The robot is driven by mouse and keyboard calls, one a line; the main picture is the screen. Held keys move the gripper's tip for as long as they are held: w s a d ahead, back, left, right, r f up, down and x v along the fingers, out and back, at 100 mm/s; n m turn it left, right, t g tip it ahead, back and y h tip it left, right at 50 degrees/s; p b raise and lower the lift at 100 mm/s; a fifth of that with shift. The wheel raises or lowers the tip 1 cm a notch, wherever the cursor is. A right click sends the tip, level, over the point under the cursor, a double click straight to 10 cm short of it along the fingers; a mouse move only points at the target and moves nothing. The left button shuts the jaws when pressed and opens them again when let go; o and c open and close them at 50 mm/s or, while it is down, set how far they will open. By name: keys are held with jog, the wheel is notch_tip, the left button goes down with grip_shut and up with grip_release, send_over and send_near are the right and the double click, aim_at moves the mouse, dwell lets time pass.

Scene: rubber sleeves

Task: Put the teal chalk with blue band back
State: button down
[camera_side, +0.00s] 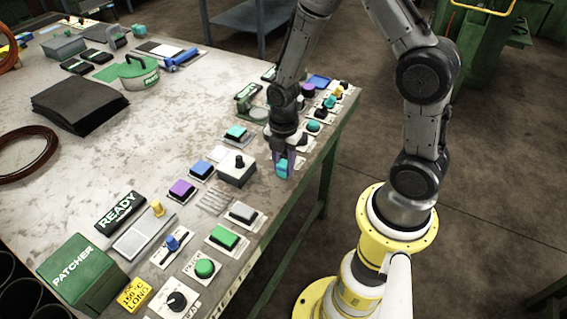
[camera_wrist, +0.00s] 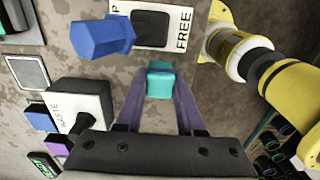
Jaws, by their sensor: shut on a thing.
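A teal block, which I take to be the chalk (camera_wrist: 160,82), is between the two purple fingers of my gripper (camera_wrist: 160,72) in the wrist view. The fingers are shut on its sides. In the side view the teal chalk (camera_side: 282,165) shows low in my gripper (camera_side: 284,172), near the table's front edge. I cannot tell whether its lower end touches the table. In the wrist view a white plate marked FREE (camera_wrist: 182,28) with a dark square lies just beyond the chalk.
A grey box with a black knob (camera_side: 237,168) stands close left of my gripper. Several buttons and plates line the front edge, including a green one (camera_side: 226,237). The middle of the table (camera_side: 190,110) is largely clear.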

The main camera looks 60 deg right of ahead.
jog(key=c, duration=0.5)
grip_release()
notch_tip(320, 180, up, 12)
notch_tip(320, 180, up, 9)
jog(key=m+t, duration=0.3)
jog(key=m, duration=0.5)
send_over(283, 162)
jog(key=s+a, duration=0.2)
jog(key=s, duration=0.3)
jog(key=shift+s+a+r+m+t, duration=0.4)
jog(key=shift+s+r+m, duration=0.3)
jog(key=shift+s+m, duration=0.85)
jog(key=shift+s+a+r+m+t, duration=0.2)
jog(key=shift+s+r+m+t, duration=0.4)
jog(key=shift+s+m, duration=1)
jog(key=shift+s+a+r+m+t, duration=0.3)
jog(key=shift+s+r+m, duration=0.5)
jog(key=shift+s+m, duration=0.75)
jog(key=shift+w+m, duration=0.3)
